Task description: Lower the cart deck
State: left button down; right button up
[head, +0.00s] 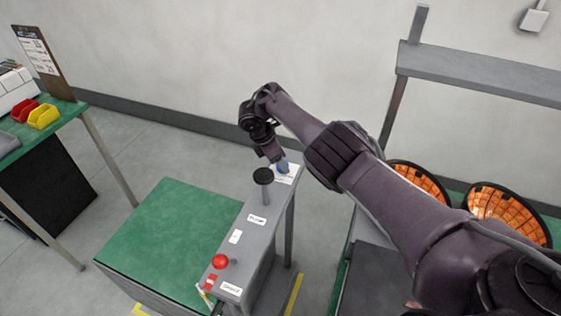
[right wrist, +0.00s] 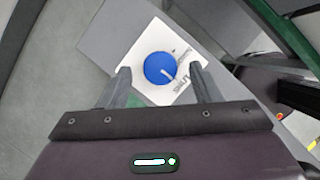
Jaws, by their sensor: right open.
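The cart has a green deck (head: 165,235) and a grey control panel (head: 247,228) along its right side. On the panel are a black knob-topped lever (head: 263,176), a red mushroom button (head: 219,261) and a blue rotary knob (head: 283,167) on a white label at the far end. In the right wrist view the blue knob (right wrist: 159,67) has a white pointer line and sits between the fingertips. My right gripper (right wrist: 160,74) is open over the knob, one finger on each side; I cannot tell if they touch it. My left gripper is not in view.
A green-topped table (head: 60,112) with red and yellow bins (head: 43,116) and a clipboard stands at the left. Orange round racks (head: 505,212) and a grey frame (head: 470,75) are at the right. Bare floor lies behind the cart.

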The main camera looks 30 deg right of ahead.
jog(key=v, duration=0.6)
jog(key=shift+r, duration=0.1)
dwell(0.3)
